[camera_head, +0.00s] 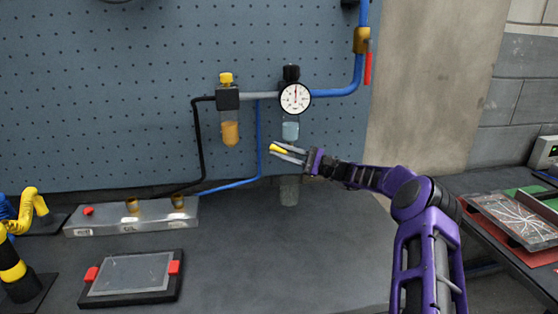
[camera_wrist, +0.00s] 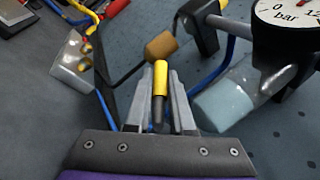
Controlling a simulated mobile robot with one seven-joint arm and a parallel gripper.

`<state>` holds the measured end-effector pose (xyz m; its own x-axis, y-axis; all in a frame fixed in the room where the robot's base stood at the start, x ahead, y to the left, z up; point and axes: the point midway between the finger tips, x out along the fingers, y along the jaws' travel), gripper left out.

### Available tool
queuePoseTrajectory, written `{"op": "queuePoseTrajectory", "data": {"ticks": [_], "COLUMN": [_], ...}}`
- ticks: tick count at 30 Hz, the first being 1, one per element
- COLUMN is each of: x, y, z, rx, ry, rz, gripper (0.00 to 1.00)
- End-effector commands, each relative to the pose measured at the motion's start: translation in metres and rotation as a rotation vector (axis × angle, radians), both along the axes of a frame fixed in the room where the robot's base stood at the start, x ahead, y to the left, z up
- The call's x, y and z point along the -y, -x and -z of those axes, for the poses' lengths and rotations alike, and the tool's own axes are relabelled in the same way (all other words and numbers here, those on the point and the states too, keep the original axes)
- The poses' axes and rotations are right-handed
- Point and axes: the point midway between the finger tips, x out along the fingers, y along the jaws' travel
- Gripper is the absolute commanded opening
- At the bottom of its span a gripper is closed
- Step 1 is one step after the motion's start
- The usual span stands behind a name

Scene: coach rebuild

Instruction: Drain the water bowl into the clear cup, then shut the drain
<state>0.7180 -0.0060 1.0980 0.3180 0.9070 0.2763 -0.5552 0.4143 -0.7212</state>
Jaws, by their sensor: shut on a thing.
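The water bowl (camera_head: 291,131) hangs below the round gauge, with pale blue water in it. It also shows in the wrist view (camera_wrist: 229,103), right of my fingers. The clear cup (camera_head: 289,190) stands on the bench below the bowl, behind my gripper's level; I cannot make out its contents. My gripper (camera_head: 283,151) is shut on a small yellow-and-dark rod (camera_wrist: 160,80), just left of and below the bowl in the head view. In the wrist view the rod is apart from the bowl. The drain itself cannot be made out.
An amber bowl (camera_head: 230,132) hangs left of the gauge (camera_head: 295,97). Blue and black hoses run down to a metal block (camera_head: 130,217). A red-handled valve (camera_head: 367,68) is at upper right. A framed panel (camera_head: 131,274) lies in front. The bench right of it is clear.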

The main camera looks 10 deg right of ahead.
Motion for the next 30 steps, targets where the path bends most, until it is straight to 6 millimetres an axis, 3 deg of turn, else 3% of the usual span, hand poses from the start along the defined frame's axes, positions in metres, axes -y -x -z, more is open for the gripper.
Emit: {"op": "queuePoseTrajectory", "data": {"ticks": [15, 30], "x": [0.014, 0.02], "y": [0.0, 0.0], "z": [-0.012, -0.017], "rx": [-0.002, 0.0], "ry": [-0.436, -0.593], "rz": [0.0, 0.0], "gripper": [0.0, 0.0]}}
